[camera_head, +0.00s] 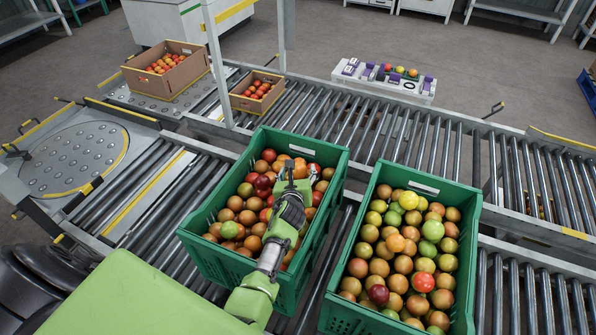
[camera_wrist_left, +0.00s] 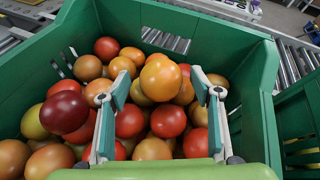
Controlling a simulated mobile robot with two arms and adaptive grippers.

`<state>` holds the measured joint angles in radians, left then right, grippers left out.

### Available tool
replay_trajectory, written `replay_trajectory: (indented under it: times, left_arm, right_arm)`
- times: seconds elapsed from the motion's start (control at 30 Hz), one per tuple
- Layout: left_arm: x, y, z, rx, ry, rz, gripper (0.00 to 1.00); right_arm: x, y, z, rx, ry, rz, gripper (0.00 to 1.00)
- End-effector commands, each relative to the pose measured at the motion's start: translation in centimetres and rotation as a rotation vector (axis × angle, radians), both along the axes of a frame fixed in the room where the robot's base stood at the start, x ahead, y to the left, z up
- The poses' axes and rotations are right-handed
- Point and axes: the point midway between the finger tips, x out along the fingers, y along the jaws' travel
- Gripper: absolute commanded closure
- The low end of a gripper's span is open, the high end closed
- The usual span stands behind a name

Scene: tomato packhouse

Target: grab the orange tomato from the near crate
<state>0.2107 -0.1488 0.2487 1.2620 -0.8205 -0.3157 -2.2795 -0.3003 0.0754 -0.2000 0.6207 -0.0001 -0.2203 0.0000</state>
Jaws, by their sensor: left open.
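My left gripper (camera_head: 297,172) reaches down into the left green crate (camera_head: 204,243), which is full of mixed tomatoes. In the left wrist view my left gripper (camera_wrist_left: 160,82) is open, with its two fingers apart. An orange tomato (camera_wrist_left: 160,79) sits high on the pile, between and just beyond the fingertips. I cannot tell whether a finger touches it. Another orange tomato (camera_wrist_left: 122,66) lies to its left. A dark red tomato (camera_wrist_left: 64,112) lies left of the left finger, and red ones lie below. My right gripper is not in view.
A second green crate (camera_head: 428,183) of tomatoes stands close on the right. Cardboard boxes (camera_head: 180,80) of tomatoes stand at the back left. A grey tray (camera_head: 345,80) with a few tomatoes lies beyond the roller conveyor (camera_head: 400,135). The crate walls rise around my gripper.

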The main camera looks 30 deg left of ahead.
Motion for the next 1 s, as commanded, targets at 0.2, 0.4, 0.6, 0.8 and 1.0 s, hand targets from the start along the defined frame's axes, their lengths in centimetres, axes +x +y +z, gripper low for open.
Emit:
replay_trajectory:
  times: [0.2,0.4,0.6,0.8,1.0]
  left_arm:
    - [0.0,0.0,0.0,0.000,0.000,0.000,0.76]
    - [0.0,0.0,0.1,0.000,-0.001,-0.001,0.76]
    - [0.0,0.0,0.5,0.002,-0.003,-0.001,0.76]
    - [0.1,0.1,2.5,0.005,-0.005,-0.002,0.76]
    - [-1.9,-1.0,5.9,0.002,-0.003,-0.003,0.76]
  right_arm:
    - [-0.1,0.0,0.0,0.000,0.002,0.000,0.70]
    - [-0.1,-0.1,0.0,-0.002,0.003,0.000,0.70]
    - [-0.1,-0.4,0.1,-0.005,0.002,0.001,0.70]
    - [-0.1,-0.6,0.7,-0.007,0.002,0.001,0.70]
    - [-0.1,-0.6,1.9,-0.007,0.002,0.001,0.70]
